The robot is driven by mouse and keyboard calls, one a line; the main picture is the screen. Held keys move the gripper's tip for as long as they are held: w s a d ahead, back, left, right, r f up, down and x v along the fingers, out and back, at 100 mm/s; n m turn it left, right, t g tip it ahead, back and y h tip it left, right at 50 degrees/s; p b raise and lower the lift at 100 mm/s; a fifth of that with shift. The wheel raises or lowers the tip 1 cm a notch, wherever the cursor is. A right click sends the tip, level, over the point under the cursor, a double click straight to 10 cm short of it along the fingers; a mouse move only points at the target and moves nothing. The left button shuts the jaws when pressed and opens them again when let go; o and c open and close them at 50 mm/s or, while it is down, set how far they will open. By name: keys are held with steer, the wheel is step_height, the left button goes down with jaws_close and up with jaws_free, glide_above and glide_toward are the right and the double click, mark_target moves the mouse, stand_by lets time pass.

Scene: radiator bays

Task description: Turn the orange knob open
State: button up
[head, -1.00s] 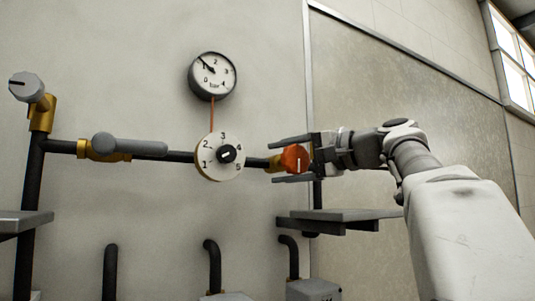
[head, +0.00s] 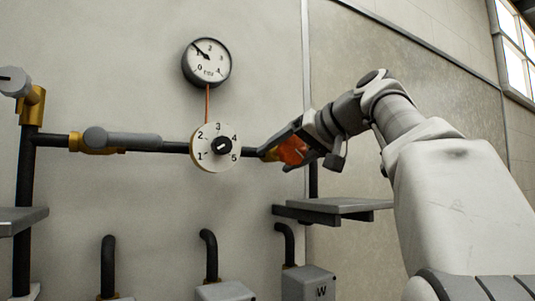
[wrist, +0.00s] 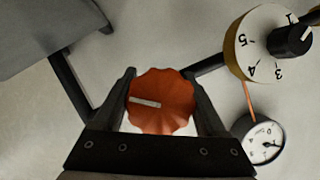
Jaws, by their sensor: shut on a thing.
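In the head view the gripper is tilted and partly covers the knob.
A numbered white dial (head: 215,147) with a black knob is left of the orange knob. A pressure gauge (head: 206,63) is above it. A grey lever (head: 120,139) lies along the pipe further left. A grey shelf (head: 335,208) juts out below my gripper.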

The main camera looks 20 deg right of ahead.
steer(key=n+h, duration=0.2)
steer(key=n, duration=0.1)
steer(key=n+h+b, duration=0.1)
steer(key=shift+d+f, duration=0.15)
steer(key=shift+d, duration=0.1)
steer(key=n+h+b, duration=0.1)
steer(key=n+h, duration=0.1)
steer(key=n, duration=0.1)
steer(key=n+t+h+b, duration=0.1)
steer(key=shift+w+d+n+b, duration=0.1)
steer(key=shift+d+n+b, duration=0.2)
steer(key=shift+b, duration=0.05)
steer(key=n+t+h+b, duration=0.1)
steer(key=n, duration=0.1)
steer(key=n+h+b, duration=0.1)
steer(key=n+b, duration=0.1)
steer(key=shift+d+r+n+t, duration=0.15)
steer(key=shift+r+n+t, duration=0.05)
steer(key=shift+n+t, duration=0.2)
steer(key=n+b, duration=0.1)
steer(key=n+t, duration=0.1)
steer(key=n+b, duration=0.1)
steer(key=shift+d+r+h+b, duration=0.1)
steer(key=shift+r+h+b, duration=0.15)
steer(key=shift+h+b, duration=0.15)
steer(key=shift+r+n+t+b, duration=0.2)
steer(key=shift+n+t+b, duration=0.35)
steer(key=shift+n, duration=0.75)
steer(key=o, duration=1.3)
